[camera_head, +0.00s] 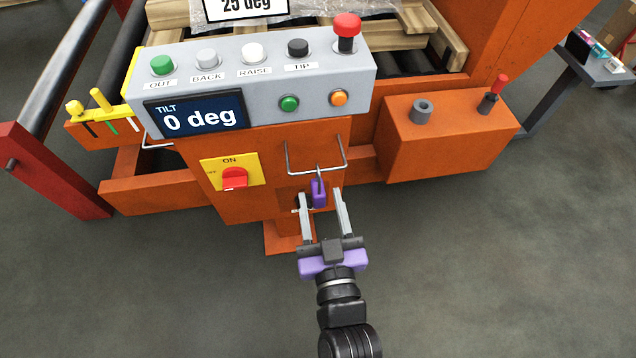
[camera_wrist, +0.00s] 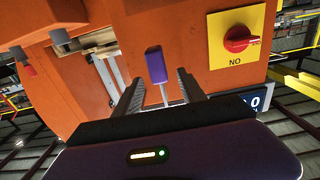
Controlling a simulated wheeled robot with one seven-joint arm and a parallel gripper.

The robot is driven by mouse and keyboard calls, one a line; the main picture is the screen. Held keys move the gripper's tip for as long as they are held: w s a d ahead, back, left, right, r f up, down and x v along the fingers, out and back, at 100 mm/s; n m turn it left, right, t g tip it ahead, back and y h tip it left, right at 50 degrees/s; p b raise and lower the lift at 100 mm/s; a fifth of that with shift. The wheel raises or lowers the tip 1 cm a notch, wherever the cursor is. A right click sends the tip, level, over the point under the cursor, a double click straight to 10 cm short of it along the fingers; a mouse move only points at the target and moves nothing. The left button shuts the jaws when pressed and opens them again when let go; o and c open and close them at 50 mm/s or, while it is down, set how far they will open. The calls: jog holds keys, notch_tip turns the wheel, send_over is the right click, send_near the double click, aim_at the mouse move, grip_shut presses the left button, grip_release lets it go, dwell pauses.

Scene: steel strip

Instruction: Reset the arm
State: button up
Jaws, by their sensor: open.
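My gripper (camera_head: 321,194) is open in front of the orange machine's front panel, its two fingers apart. A small purple piece (camera_head: 319,193) on a thin metal rod shows between the fingertips, below a metal wire rail (camera_head: 316,172). The wrist view shows the purple piece (camera_wrist: 156,66) between and just beyond the open fingers (camera_wrist: 156,82). I cannot tell whether either finger touches it. A grey control box (camera_head: 262,85) above carries several buttons and a tilt display (camera_head: 200,118) reading 0 deg. My arm reaches up from the bottom.
A yellow plate with a red rotary switch (camera_head: 234,178) is left of my gripper, its handle near ON. An orange box (camera_head: 440,140) with a red-tipped lever (camera_head: 491,102) stands right. A red mushroom button (camera_head: 347,28) tops the control box. The grey floor (camera_head: 480,270) is clear.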

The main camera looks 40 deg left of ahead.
jog(key=shift+s+d, duration=0.45)
jog(key=shift+d, duration=0.1)
jog(key=s+d+r+m+t+h, duration=0.2)
jog(key=s+d+h, duration=0.1)
jog(key=d, duration=0.9)
jog(key=s+d+r+m+t+h, duration=0.1)
jog(key=s+d+m+t+h, duration=0.15)
jog(key=d, duration=0.85)
jog(key=s+d+m+g+h, duration=0.1)
jog(key=s+d+m+h, duration=0.65)
jog(key=s+d, duration=0.75)
notch_tip(320, 180, up, 27)
jog(key=w+n+p, duration=0.1)
jog(key=n+p, duration=0.1)
jog(key=p, duration=2.5)
jog(key=shift+d+r+h, duration=0.2)
jog(key=shift+d+h, duration=0.2)
